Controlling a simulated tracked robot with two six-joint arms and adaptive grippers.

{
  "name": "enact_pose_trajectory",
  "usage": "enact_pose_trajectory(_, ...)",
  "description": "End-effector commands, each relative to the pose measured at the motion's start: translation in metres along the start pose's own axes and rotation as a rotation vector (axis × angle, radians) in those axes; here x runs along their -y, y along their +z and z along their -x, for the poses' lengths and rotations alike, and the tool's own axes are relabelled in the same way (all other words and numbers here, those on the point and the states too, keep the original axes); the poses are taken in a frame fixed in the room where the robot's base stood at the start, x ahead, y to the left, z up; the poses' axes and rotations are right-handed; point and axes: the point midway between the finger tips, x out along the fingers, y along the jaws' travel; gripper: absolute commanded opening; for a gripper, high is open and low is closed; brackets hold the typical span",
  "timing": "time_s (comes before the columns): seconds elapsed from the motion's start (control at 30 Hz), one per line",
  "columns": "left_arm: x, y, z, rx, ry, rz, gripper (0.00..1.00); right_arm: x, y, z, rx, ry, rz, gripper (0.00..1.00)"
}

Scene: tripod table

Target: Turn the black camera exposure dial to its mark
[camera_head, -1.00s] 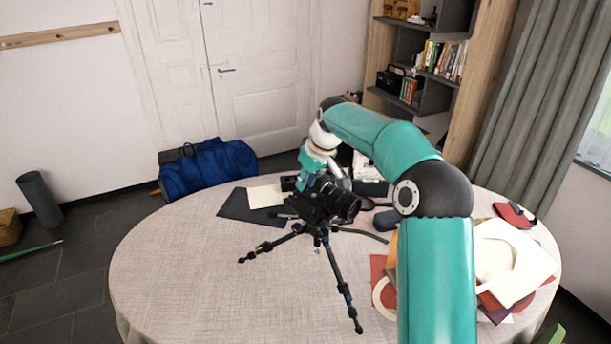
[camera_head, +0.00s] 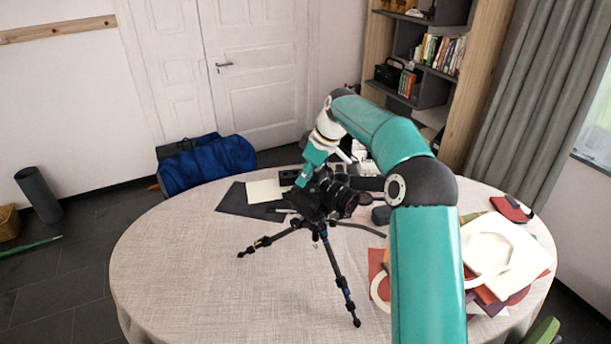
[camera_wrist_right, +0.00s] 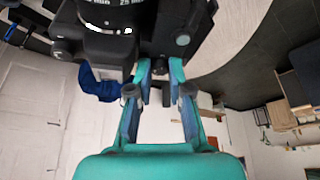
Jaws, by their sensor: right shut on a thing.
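The black camera (camera_head: 340,200) sits on a black tripod (camera_head: 347,290) that stands on the round table. In the right wrist view the camera body (camera_wrist_right: 110,45) and its lens ring (camera_wrist_right: 105,15) fill the upper left. My right gripper (camera_head: 308,180) reaches the camera from behind and above in the head view. In the right wrist view its fingertips (camera_wrist_right: 160,68) are at the camera's edge, closed on the exposure dial. The dial and its mark are hidden by the fingers and body, so I cannot read its angle. My left gripper is not in view.
The table (camera_head: 190,260) is bare at the front left. A dark sheet (camera_head: 237,206) and a cream sheet (camera_head: 264,191) lie behind the tripod. Papers and a white frame (camera_head: 515,245) lie at the right. A blue bag (camera_head: 207,165) stands behind the table.

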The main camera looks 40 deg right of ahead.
Motion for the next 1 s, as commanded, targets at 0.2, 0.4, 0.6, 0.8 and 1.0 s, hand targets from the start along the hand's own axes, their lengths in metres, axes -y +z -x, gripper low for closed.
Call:
enact_pose_trajectory(0.2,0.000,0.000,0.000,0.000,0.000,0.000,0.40,0.000,-0.001,0.001,-0.002,0.003,0.000,0.31)
enact_pose_trajectory(0.4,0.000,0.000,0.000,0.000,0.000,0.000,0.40,-0.001,0.000,0.001,-0.002,0.004,-0.001,0.44)
enact_pose_trajectory(0.6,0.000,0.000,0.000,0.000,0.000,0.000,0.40,-0.002,0.000,0.001,-0.002,0.006,-0.001,0.44)
enact_pose_trajectory(0.8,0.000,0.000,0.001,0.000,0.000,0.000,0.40,-0.002,0.000,0.004,-0.002,0.008,-0.001,0.44)
enact_pose_trajectory(1.0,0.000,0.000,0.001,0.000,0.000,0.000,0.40,-0.002,-0.001,0.023,-0.004,0.010,-0.001,0.44)
